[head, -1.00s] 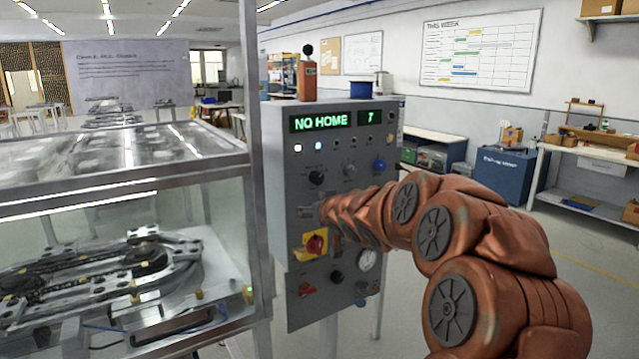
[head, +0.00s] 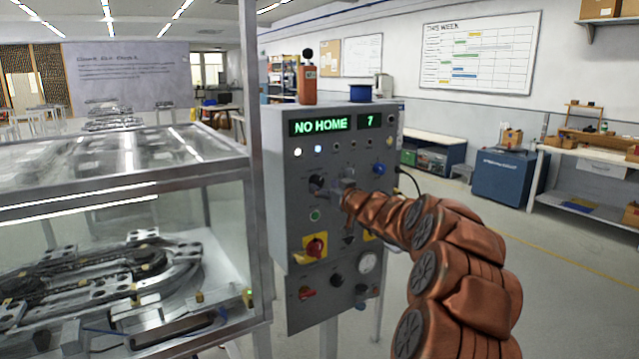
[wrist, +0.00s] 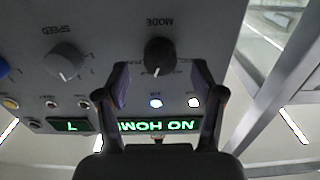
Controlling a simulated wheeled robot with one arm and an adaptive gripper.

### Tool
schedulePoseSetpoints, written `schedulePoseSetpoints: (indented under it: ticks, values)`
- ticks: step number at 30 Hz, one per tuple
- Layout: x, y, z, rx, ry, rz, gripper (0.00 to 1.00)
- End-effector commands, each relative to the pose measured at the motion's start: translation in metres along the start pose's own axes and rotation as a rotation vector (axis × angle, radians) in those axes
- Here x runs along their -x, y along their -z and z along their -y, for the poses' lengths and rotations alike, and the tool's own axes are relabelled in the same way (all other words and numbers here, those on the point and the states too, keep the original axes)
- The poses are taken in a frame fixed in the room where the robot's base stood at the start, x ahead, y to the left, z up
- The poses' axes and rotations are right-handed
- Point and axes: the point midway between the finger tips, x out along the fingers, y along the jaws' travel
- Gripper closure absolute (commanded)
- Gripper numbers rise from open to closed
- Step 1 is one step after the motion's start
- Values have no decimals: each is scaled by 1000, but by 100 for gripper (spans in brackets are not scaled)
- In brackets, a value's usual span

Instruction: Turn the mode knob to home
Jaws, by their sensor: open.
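The black mode knob (wrist: 160,56) is on the grey control panel (wrist: 100,22), beside the word MODE, upside down in the wrist view. Its white pointer mark points toward the lamps and display. In the head view the mode knob (head: 316,181) sits on the panel's upper left, just left of my gripper (head: 338,188). My gripper (wrist: 159,72) is open and empty, one finger on each side of the knob in the wrist view. I cannot tell whether the fingertips reach around it. The green display (head: 322,125) reads NO HOME and 7.
The grey speed knob (wrist: 64,62) is beside the mode knob. A red and yellow switch (head: 315,246), a green button (head: 315,215) and a gauge (head: 367,262) are lower on the panel. A glass case (head: 120,225) stands at left.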

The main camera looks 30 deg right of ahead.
Motion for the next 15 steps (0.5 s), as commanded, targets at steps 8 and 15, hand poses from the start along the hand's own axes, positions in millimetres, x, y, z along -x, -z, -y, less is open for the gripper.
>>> schedulePoseSetpoints:
  ticks: [8,15]
  values:
    - [-27,0,0,0,-1,1,32]
    - [-34,-1,0,-1,-1,1,32]
